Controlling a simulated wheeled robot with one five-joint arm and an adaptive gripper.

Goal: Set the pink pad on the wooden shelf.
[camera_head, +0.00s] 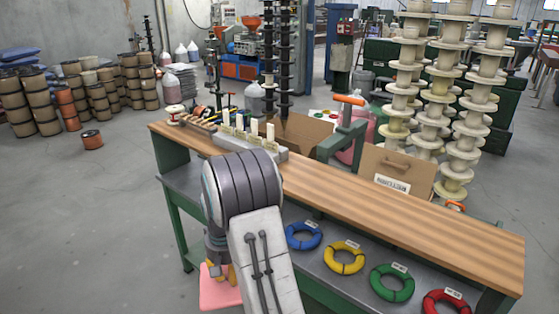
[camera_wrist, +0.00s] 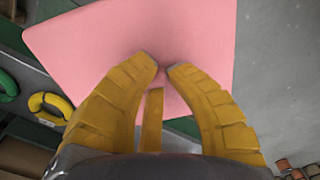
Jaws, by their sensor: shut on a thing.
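The flat pink pad (camera_head: 218,291) hangs low in front of the green-framed bench in the head view, partly hidden by my arm. In the wrist view the pad (camera_wrist: 110,40) fills the upper middle, beyond the fingers. In the head view my gripper (camera_head: 219,272) shows only partly, below the level of the bench top. The only wooden shelf-like surface is the bench's long plank top (camera_head: 400,200); the pad is apart from it.
The bench's grey lower shelf (camera_head: 330,275) carries blue (camera_head: 304,236), yellow (camera_head: 344,258), green (camera_head: 392,283) and red (camera_head: 447,302) coils. The top's right part is clear.

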